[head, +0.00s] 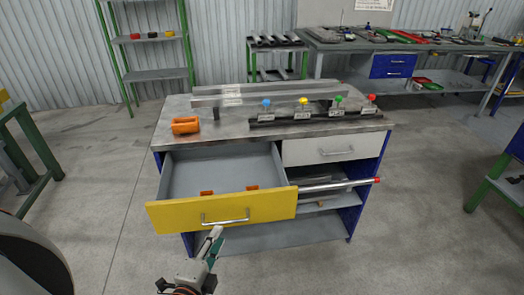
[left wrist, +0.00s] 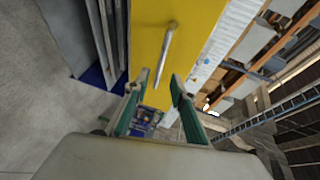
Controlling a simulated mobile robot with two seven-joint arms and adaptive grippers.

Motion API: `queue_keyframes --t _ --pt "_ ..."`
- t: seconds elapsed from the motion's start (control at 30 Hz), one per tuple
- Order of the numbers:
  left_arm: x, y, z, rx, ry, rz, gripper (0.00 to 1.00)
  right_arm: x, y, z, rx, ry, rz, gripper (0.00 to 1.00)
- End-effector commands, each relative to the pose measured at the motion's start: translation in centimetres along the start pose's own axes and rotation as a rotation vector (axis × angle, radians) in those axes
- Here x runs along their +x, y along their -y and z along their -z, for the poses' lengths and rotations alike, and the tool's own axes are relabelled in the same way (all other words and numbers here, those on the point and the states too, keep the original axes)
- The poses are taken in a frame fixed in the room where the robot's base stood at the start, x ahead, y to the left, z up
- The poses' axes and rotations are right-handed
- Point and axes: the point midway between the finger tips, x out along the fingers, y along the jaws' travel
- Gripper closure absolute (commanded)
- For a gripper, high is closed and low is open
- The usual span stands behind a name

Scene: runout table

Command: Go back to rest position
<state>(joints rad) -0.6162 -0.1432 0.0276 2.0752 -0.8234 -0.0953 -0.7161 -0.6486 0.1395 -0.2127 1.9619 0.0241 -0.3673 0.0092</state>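My left gripper (head: 216,238) is just in front of the yellow drawer front (head: 270,209), below its metal handle (head: 225,220). In the left wrist view the gripper (left wrist: 157,84) is open and empty. Its two green-grey fingers are apart, and the handle (left wrist: 168,45) lies beyond the tips, not gripped. The drawer is pulled out from the workbench, and its grey inside (head: 220,170) shows, with two small orange pieces near the front. My right gripper is not in view.
The bench top (head: 235,133) carries an orange block (head: 185,125), a metal rail and coloured knobs. A red-tipped bar (head: 340,185) sticks out at the right, beside the open drawer. A grey drawer (head: 305,151) is shut. Floor is clear left and right of the bench.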

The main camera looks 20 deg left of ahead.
Motion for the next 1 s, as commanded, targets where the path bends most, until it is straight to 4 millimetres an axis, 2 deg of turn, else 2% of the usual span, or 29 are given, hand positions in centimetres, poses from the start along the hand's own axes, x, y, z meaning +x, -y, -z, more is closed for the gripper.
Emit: queue_keyframes --t 0.17,0.27,0.37,0.5,0.6,0.7,0.8,1.0 --pt "0.0 -0.4 0.2 -0.038 -0.008 -0.011 0.75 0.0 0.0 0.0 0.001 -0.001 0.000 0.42" --pt "-0.3 -2.0 1.1 -0.178 -0.031 -0.056 0.75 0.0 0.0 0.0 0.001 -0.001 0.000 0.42" --pt "-0.9 -4.9 2.5 -0.413 -0.058 -0.147 0.75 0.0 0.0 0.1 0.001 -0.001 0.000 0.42" --pt "-2.7 -9.7 4.7 -0.758 -0.062 -0.320 0.75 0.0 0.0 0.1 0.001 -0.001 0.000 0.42" --pt "-4.3 -12.6 6.1 -0.954 -0.039 -0.437 0.75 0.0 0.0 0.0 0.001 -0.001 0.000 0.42" --pt "-5.6 -14.6 7.0 -1.086 -0.012 -0.522 0.75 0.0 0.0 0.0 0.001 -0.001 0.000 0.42" --pt "-6.3 -15.6 7.5 -1.155 0.005 -0.568 0.75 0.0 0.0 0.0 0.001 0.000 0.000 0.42" --pt "-6.5 -15.9 7.6 -1.176 0.012 -0.580 0.75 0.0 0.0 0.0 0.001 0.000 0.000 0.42"
